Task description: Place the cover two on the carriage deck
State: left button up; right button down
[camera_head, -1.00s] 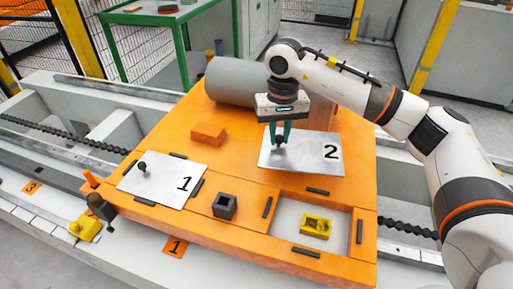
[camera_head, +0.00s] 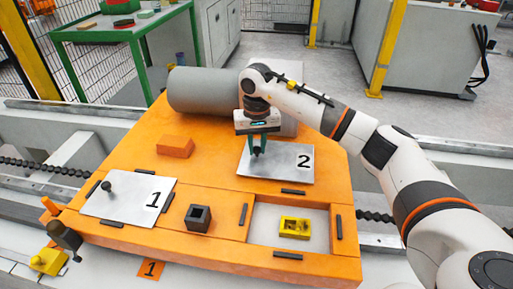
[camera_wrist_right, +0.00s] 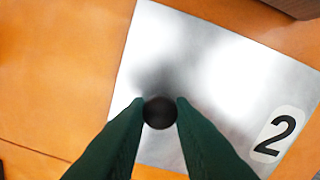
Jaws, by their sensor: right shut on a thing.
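Cover two (camera_head: 270,170) is a flat silver plate with a black 2. It lies flat over the orange carriage deck (camera_head: 205,125), behind the rectangular opening; I cannot tell whether it touches the deck. My right gripper (camera_head: 257,153) points down and is shut on the cover's dark knob. In the right wrist view the green fingers (camera_wrist_right: 160,113) pinch the round black knob (camera_wrist_right: 160,112), with the plate (camera_wrist_right: 215,75) spread below. My left gripper is not in view.
Cover one (camera_head: 125,203) lies at the deck's left. An orange block (camera_head: 175,147), a dark square block (camera_head: 199,217) and a grey cylinder (camera_head: 200,90) are on the deck. A yellow part (camera_head: 295,228) sits inside the opening. Dark strips edge the openings.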

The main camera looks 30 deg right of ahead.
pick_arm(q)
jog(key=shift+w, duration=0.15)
pick_arm(e)
jog(key=shift+f, duration=0.25)
jog(key=shift+f, duration=0.1)
jog(key=c, duration=1.3)
grip_release()
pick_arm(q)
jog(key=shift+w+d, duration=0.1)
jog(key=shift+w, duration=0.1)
pick_arm(e)
jog(key=shift+o, duration=0.2)
notch_tip(320, 180, up, 4)
jog(key=shift+r+p, duration=0.1)
jog(key=shift+p, duration=0.4)
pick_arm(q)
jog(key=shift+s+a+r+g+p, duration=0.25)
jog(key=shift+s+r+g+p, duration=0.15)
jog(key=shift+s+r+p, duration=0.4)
pick_arm(e)
notch_tip(320, 180, up, 8)
